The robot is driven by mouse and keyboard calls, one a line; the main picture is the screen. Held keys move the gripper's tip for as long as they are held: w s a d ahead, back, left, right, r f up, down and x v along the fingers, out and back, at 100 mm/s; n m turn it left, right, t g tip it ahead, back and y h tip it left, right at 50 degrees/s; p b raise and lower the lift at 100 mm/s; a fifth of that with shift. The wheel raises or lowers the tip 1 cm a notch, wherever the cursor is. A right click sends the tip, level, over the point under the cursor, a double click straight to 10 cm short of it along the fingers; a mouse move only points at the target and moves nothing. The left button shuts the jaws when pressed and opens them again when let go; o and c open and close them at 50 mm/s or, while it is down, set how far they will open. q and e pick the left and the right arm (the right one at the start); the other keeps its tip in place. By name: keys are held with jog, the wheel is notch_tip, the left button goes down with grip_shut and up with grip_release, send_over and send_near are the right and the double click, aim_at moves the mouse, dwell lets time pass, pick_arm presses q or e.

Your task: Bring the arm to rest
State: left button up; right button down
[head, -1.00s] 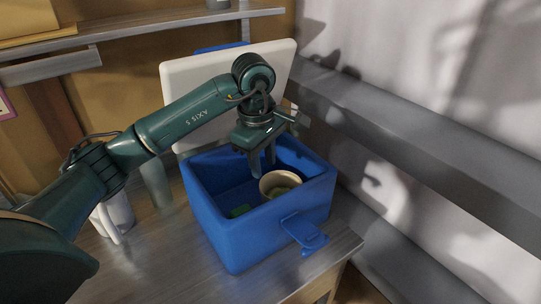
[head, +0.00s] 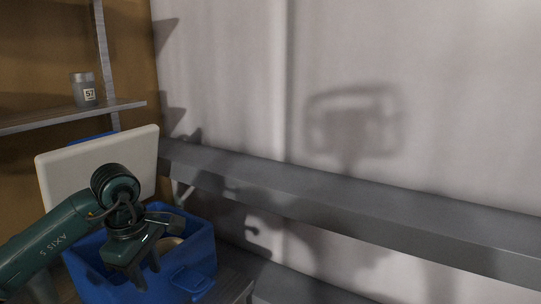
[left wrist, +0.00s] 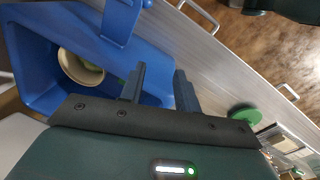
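My left arm reaches in from the left in the head view. Its gripper (head: 147,274) is over the blue cooler box (head: 203,247), pointing down. In the left wrist view the two fingers (left wrist: 158,88) are apart with nothing between them. A beige round jar (left wrist: 80,66) is inside the blue box (left wrist: 40,62), apart from the fingers. In the head view only part of the jar (head: 172,243) shows behind the gripper. My right gripper is not in view.
The box's white lid (head: 75,178) stands open behind the arm. A grey ledge (head: 330,205) runs along the pale wall at right. A shelf (head: 60,117) holds a grey jar marked 57 (head: 84,90). A green round thing (left wrist: 244,116) shows in the wrist view.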

pick_arm(q)
jog(key=s+d+f+n+g+h, duration=0.1)
jog(key=s+d+f+g+h, duration=0.1)
jog(key=s+d+h, duration=0.5)
jog(key=s+d+f+n+g+h, duration=0.15)
jog(key=d+h, duration=0.25)
jog(key=d, duration=0.8)
jog(key=s+d+r+n+t+h+p, duration=0.2)
jog(key=d+r+n+t+h, duration=0.3)
jog(key=n+h, duration=0.65)
jog(key=w+a+f+n+t+y, duration=0.1)
jog(key=a+f+n+t+y, duration=0.45)
jog(key=n, duration=0.75)
jog(key=w+a+f+n+t+y, duration=0.25)
jog(key=n+t+y, duration=0.55)
jog(key=n, duration=0.5)
jog(key=s+a+f+n+g+y, duration=0.3)
jog(key=s+f+n, duration=0.3)
jog(key=f, duration=0.2)
jog(key=s+a+f+n+g+y+p, duration=0.1)
jog(key=s+a+f+n+g+y, duration=0.1)
jog(key=s+f+n, duration=0.4)
notch_tip(320, 180, down, 2)
jog(key=shift+s+a+f+n+g+y, duration=0.25)
jog(key=shift+a+n+g+y, duration=0.15)
jog(key=shift+a+n, duration=0.45)
